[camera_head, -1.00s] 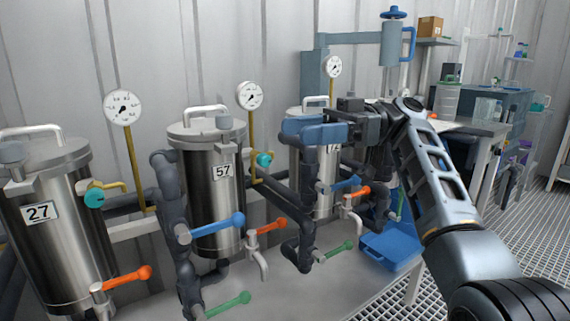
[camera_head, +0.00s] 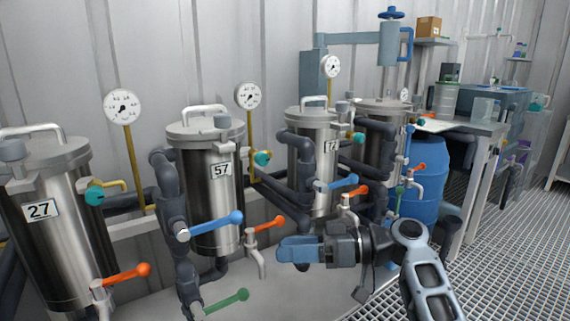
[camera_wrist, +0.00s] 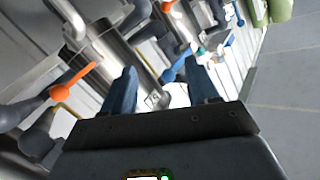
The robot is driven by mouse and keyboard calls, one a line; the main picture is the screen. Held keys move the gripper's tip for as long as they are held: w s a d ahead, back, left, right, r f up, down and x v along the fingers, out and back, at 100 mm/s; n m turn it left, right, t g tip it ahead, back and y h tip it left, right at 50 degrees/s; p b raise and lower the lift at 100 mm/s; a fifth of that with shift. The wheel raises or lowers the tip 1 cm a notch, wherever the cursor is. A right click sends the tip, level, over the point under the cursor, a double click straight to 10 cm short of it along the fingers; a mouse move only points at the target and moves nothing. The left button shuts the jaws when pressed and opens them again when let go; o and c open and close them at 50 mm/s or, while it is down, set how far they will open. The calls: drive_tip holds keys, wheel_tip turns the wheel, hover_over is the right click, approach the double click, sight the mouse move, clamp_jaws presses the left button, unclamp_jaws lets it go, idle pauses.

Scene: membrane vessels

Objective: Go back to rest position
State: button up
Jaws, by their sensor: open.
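My gripper (camera_head: 283,250) is in the head view, low and right of centre, with its blue fingers pointing left. The vessel marked 57 (camera_head: 205,160) stands to the left of the gripper. An orange-handled valve (camera_head: 268,225) is close to the fingertips in the head view; I cannot tell whether they touch.
The vessel marked 27 (camera_head: 60,250) stands at the far left. Blue, green and orange valve levers stick out in front of the vessels. A blue barrel (camera_head: 428,170) stands behind my arm. Grating floor (camera_head: 510,250) is free at the right.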

drive_tip(key=s+d+f+m+t+h, duration=0.35)
drive_tip(key=s+f, duration=0.25)
drive_tip(key=f, duration=0.5)
drive_tip(key=s+d+f+m+t+h, duration=0.25)
drive_tip(key=s+f+m, duration=0.3)
drive_tip(key=f, duration=0.55)
drive_tip(key=s+d+f+m+t+h, duration=0.2)
drive_tip(key=s+d+h, duration=0.25)
drive_tip(key=s, duration=0.55)
drive_tip(key=s+d+f+m+t+h, duration=0.25)
drive_tip(key=s+d, duration=0.25)
drive_tip(key=s, duration=0.5)
drive_tip(key=s+d+r+n+t+h, duration=0.1)
drive_tip(key=s+d+r+t+h, duration=0.25)
drive_tip(key=s+r, duration=1.55)
wheel_tip(320, 180, up, 22)
drive_tip(key=w+p, duration=0.1)
drive_tip(key=p, duration=2)
drive_tip(key=shift+w+d+g, duration=0.3)
drive_tip(key=shift+w+d, duration=0.05)
drive_tip(key=shift+d, duration=0.05)
